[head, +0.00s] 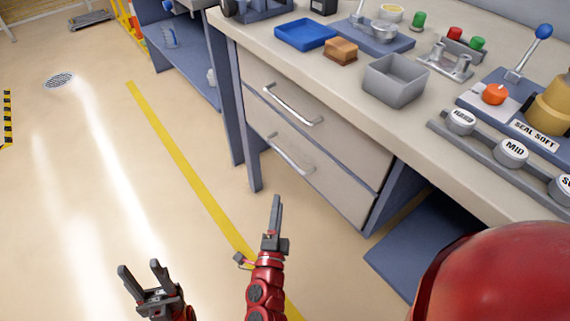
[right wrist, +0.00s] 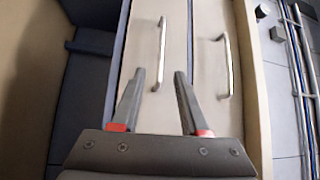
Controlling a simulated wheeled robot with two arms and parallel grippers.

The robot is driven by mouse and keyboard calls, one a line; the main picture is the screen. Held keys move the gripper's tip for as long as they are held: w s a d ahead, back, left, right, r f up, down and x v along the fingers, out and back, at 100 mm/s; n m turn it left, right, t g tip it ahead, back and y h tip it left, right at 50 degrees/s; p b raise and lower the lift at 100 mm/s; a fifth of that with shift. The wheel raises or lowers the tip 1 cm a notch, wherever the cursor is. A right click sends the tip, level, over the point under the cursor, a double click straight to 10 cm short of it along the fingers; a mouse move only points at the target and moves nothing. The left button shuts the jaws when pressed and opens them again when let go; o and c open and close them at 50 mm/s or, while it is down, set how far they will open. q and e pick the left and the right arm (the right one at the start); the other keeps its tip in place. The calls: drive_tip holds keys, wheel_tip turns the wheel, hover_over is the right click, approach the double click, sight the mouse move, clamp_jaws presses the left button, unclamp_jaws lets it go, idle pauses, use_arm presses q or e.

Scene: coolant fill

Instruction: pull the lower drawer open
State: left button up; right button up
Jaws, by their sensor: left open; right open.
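The lower drawer (head: 318,190) is a beige front with a silver bar handle (head: 290,156), under the bench top. It looks flush with the upper drawer (head: 335,135), which has its own bar handle (head: 292,106). My right gripper (head: 277,200) is open and empty, below the lower handle in the head view and apart from it. In the right wrist view the lower handle (right wrist: 162,45) lies ahead, between the lines of my open fingertips (right wrist: 160,72); the upper handle (right wrist: 227,66) is to the right. My left gripper (head: 140,266) is open and empty over the floor.
The bench top (head: 345,88) carries a blue tray (head: 305,34), a brown block (head: 341,50), a grey bin (head: 395,80) and a labelled knob panel (head: 490,140). A blue leg (head: 248,150) stands left of the drawers. The floor in front is clear, with a yellow line (head: 180,165).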

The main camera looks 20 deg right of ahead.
sight(285, 154)
drive_tip(key=b+x, duration=0.3)
drive_tip(key=x, duration=1.4)
drive_tip(key=shift+s+d+r, duration=0.1)
drive_tip(key=shift+d+r, duration=0.05)
clamp_jaws()
idle(0.6)
